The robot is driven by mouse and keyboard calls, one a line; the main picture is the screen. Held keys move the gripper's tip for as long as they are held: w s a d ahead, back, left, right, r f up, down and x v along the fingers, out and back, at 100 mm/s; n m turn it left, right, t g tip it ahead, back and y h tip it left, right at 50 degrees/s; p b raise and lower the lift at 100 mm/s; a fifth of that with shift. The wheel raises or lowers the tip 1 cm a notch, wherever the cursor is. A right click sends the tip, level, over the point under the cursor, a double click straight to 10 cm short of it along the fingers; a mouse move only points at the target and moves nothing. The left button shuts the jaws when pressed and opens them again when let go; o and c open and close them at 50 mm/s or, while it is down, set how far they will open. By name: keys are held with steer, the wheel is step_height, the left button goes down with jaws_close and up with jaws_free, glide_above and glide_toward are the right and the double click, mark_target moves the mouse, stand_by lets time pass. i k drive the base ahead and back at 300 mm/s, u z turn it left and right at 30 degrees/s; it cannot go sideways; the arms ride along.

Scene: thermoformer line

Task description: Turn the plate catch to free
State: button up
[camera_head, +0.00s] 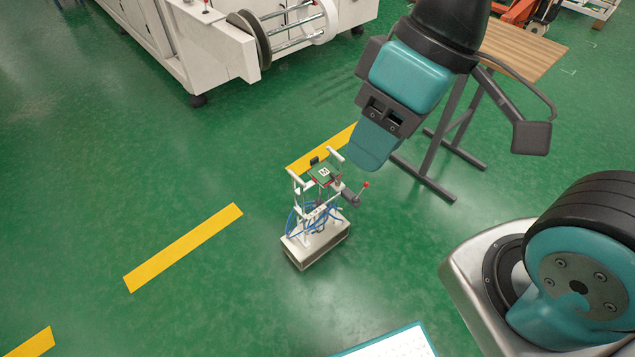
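A small stand (322,249) on a pale base block stands on the green floor, with white posts and blue hoses. At its top is a small green plate (327,180) with a black-and-white marker. A short lever with a red knob (366,184) sticks up at the stand's right side; it may be the plate catch, but it is too small to read its setting. My gripper (371,155) hangs above and to the right of the plate, pointing down-left, apart from the stand in the picture. Its finger gap is not visible, and I see nothing held.
A white machine (215,50) with a roller stands at the upper left. A wooden-topped table (522,50) on dark legs is behind my arm. Yellow floor stripes (185,247) run past the stand. Open green floor lies left of it. A white, teal-edged surface (395,345) shows at the bottom.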

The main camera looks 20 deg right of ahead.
mark_target(337, 181)
steer(key=u, duration=1.5)
steer(key=i, duration=1.1)
steer(key=z, duration=1.45)
